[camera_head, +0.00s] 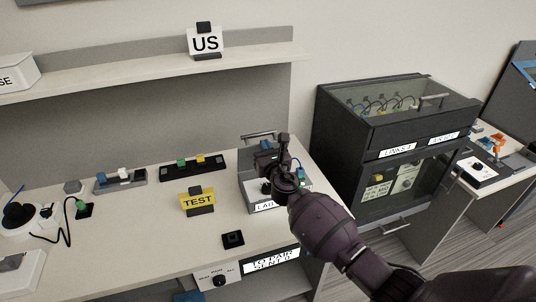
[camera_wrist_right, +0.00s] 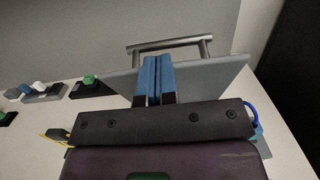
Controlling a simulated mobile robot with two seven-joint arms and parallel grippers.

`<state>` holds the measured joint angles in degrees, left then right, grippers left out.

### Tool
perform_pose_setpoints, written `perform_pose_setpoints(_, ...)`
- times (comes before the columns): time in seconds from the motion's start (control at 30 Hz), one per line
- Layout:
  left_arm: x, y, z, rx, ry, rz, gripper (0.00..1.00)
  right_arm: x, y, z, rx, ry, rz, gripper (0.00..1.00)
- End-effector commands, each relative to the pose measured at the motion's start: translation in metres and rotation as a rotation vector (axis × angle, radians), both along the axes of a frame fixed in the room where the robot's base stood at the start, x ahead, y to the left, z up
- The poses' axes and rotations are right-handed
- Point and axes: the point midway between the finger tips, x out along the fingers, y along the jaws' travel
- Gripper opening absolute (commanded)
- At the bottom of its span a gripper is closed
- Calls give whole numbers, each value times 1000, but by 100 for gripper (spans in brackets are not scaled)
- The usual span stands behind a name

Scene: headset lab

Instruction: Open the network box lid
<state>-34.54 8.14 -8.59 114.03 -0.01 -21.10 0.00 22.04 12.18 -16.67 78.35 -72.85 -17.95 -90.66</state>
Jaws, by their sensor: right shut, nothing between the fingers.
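The network box (camera_head: 252,209) is a grey box with a white label, on the right part of the worktable. Its grey lid (camera_head: 246,158) stands raised and tilted at the back of the box, with a metal bar handle (camera_head: 260,135) at its top. In the right wrist view the lid (camera_wrist_right: 214,76) and handle (camera_wrist_right: 170,45) lie just beyond the fingers. My right gripper (camera_head: 268,156) is over the box, its blue fingers (camera_wrist_right: 157,78) together and empty, in front of the lid. I cannot tell whether they touch it. My arm hides part of the box's inside. My left gripper is not in view.
A yellow TEST sign (camera_head: 198,200) and a small black block (camera_head: 233,239) stand left of the box. Connector strips (camera_head: 193,167) lie behind the sign. A shelf (camera_head: 150,67) spans the back. A black cabinet (camera_head: 345,125) with a glass top stands right of the table.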

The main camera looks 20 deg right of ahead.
Motion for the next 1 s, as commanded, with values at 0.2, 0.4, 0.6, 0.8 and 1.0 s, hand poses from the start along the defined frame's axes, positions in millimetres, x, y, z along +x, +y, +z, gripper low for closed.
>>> perform_pose_setpoints(0.2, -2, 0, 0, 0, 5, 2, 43, 9, 0, 5, 0, 0, 0, 0)
perform_pose_setpoints(0.4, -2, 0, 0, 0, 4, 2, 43, 10, 0, 5, 0, 0, 0, 0)
perform_pose_setpoints(0.6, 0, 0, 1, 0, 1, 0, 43, 10, 0, 5, 0, 0, 0, 0)
perform_pose_setpoints(0.8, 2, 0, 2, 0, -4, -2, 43, 10, 0, 4, 0, 0, 1, 0)
perform_pose_setpoints(1.0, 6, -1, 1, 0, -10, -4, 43, 10, -5, 1, -1, 1, 1, 0)
